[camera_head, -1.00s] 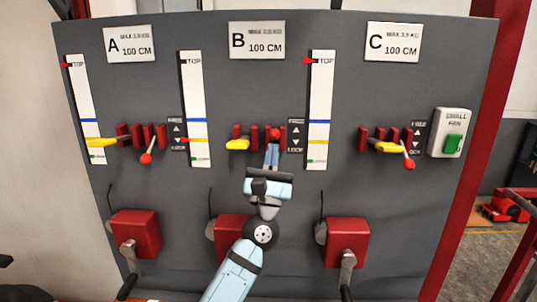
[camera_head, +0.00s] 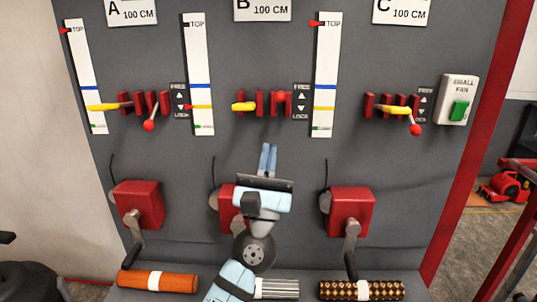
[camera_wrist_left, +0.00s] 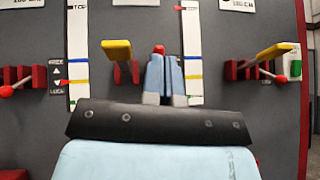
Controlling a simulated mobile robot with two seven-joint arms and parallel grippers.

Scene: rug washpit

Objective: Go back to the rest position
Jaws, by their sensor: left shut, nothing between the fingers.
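My left gripper (camera_head: 268,150) is in front of the grey panel, below the middle station's levers and before its red winch box. Its two light-blue fingers are closed together with nothing between them. In the left wrist view the closed fingertips (camera_wrist_left: 165,60) point up toward a red ball knob (camera_wrist_left: 159,49) of station B. A gap shows between the fingertips and the levers in the head view. The station B yellow lever (camera_head: 244,106) sticks out to the left. My right gripper is in neither view.
Red winch boxes with cranks stand left (camera_head: 137,203) and right (camera_head: 352,210) of my arm. Rolled rugs lie below, one orange (camera_head: 158,281) and one patterned (camera_head: 362,291). A fan switch (camera_head: 458,100) is at the panel's right. Red-knobbed levers flank station B.

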